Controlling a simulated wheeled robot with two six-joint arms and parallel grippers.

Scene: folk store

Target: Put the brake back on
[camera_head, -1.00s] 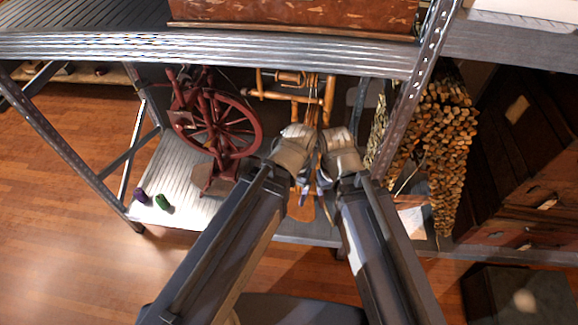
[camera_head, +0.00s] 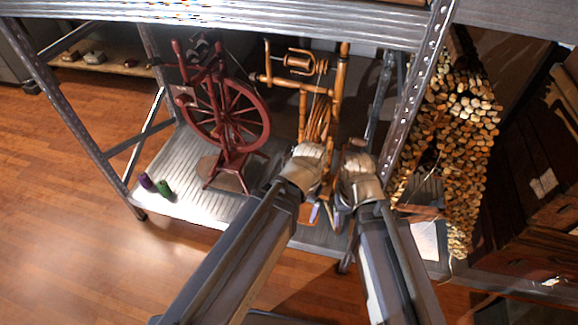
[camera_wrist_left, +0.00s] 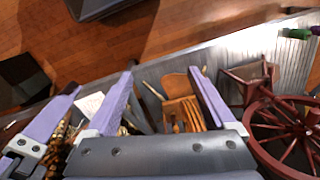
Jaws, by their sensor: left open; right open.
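A tan wooden spinning wheel (camera_head: 336,90) stands on the lower shelf, behind my grippers in the head view. Its lower part is mostly hidden by them. In the left wrist view an orange-brown wooden part (camera_wrist_left: 180,104) shows between my left gripper's fingers, apart from them. My left gripper (camera_head: 314,212) is open and empty in front of this wheel; its two purple fingers also show in the left wrist view (camera_wrist_left: 163,74). My right gripper (camera_head: 336,207) is open close beside it, with one purple finger at the left wrist view's left. I cannot make out a brake.
A dark red spinning wheel (camera_head: 226,112) stands left on the lower shelf (camera_head: 185,160). Purple (camera_head: 145,181) and green (camera_head: 165,189) spools lie near its corner. A metal post (camera_head: 412,100) and a hanging bundle of wooden pieces (camera_head: 455,150) are right. The upper shelf's edge (camera_head: 230,28) crosses above.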

